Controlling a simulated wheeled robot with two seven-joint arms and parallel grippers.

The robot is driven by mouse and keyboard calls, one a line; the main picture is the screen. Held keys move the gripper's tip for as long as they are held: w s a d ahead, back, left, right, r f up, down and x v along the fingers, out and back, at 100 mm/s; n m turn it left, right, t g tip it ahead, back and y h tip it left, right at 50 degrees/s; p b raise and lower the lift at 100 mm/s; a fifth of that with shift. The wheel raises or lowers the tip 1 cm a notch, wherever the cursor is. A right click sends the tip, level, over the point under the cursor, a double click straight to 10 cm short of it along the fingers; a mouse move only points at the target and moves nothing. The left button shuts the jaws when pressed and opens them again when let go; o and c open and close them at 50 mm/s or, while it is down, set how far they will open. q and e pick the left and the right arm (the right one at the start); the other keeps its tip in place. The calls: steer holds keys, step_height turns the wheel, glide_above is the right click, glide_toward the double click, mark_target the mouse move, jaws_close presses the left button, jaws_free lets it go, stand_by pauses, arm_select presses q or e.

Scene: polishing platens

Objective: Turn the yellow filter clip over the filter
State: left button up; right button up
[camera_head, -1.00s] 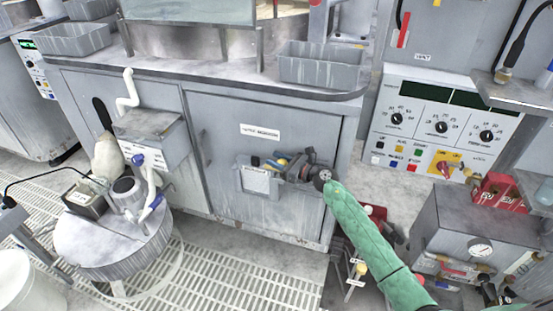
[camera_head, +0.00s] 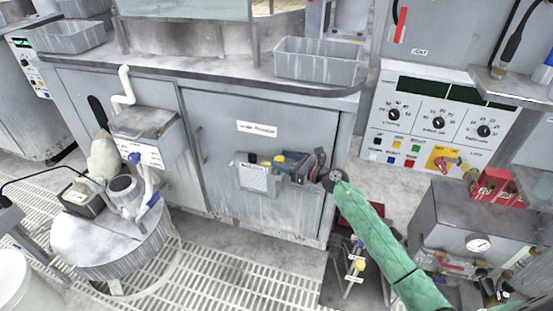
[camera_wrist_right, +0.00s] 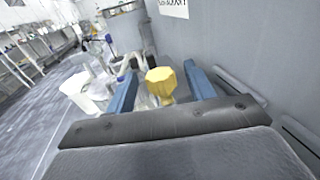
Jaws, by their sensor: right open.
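The yellow filter clip (camera_head: 279,159) is small and sits by a grey holder (camera_head: 259,178) on the front of the grey cabinet, partly hidden by my gripper. In the right wrist view the yellow clip (camera_wrist_right: 162,83) shows as a faceted knob between the two blue fingers. My right gripper (camera_head: 287,163) reaches in from the right, close to the cabinet front, with its fingers open on either side of the clip. I cannot tell whether a finger touches it. The filter is not clearly distinguishable. My left gripper is not in view.
The cabinet door (camera_head: 232,124) is close behind the gripper. A grey tray (camera_head: 317,64) stands on the worktop above. A round metal drum (camera_head: 112,238) stands at the left, and a grey box with a gauge (camera_head: 470,222) stands at the right. Floor grating lies in front.

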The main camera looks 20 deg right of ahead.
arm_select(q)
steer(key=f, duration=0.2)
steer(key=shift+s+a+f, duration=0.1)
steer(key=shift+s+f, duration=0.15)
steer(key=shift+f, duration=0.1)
arm_select(e)
steer(key=v, duration=0.3)
steer(key=shift+s+d, duration=0.2)
steer(key=shift+s, duration=0.05)
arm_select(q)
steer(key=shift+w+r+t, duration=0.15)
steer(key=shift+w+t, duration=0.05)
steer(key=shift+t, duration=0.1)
